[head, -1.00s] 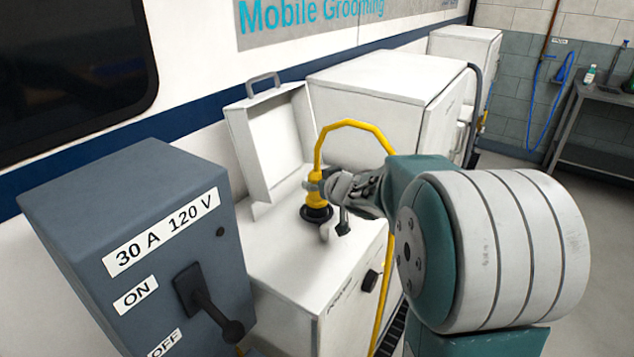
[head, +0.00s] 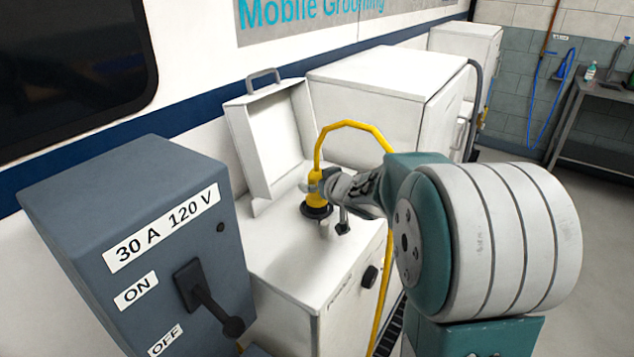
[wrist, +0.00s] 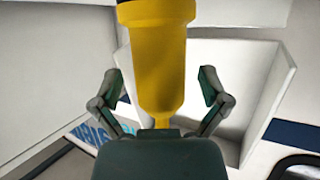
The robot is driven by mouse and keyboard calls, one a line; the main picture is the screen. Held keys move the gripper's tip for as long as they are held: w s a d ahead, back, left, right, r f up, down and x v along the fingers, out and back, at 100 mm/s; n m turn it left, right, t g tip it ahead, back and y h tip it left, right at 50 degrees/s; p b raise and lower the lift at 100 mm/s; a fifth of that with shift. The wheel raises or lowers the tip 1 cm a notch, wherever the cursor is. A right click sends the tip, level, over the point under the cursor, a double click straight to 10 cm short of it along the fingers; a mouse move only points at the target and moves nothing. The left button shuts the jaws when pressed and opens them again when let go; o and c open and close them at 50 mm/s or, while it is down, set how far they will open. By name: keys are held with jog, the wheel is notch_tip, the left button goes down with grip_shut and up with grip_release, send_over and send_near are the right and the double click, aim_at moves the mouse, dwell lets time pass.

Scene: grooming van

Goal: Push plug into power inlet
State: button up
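The yellow plug (head: 317,190) stands roughly upright over the top of the white inlet box (head: 285,262), with a black ring at its lower end. The power inlet itself is hidden under the plug, so I cannot tell how deep the plug sits. My gripper (head: 324,205) is at the plug, reaching in from the right. In the wrist view, the plug (wrist: 157,70) is between the two fingers of my gripper (wrist: 160,85), and a gap shows on each side, so the fingers are open around it. A yellow cable (head: 350,124) arches from the plug's top.
The box's hinged lid (head: 272,135) stands open behind the plug. A grey switch box (head: 95,215) with a lever (head: 205,300) stands close at front left. A larger white cabinet (head: 365,115) is behind. Open floor (head: 595,240) lies at right.

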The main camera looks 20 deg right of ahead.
jog(key=s+d+r+m+h, duration=0.15)
jog(key=s+r+h, duration=0.5)
jog(key=s, duration=0.75)
jog(key=s+a+f+g+y, duration=0.2)
jog(key=s+a+g, duration=0.2)
jog(key=s, duration=0.5)
jog(key=s+a+f+g+y, duration=0.3)
jog(key=s+a, duration=0.6)
jog(key=shift+s+a+f+g, duration=0.15)
jog(key=shift+s+a+g, duration=0.05)
jog(key=shift+s+g, duration=0.2)
jog(key=shift+w, duration=0.1)
jog(key=shift+c, duration=0.3)
dwell(1.5)
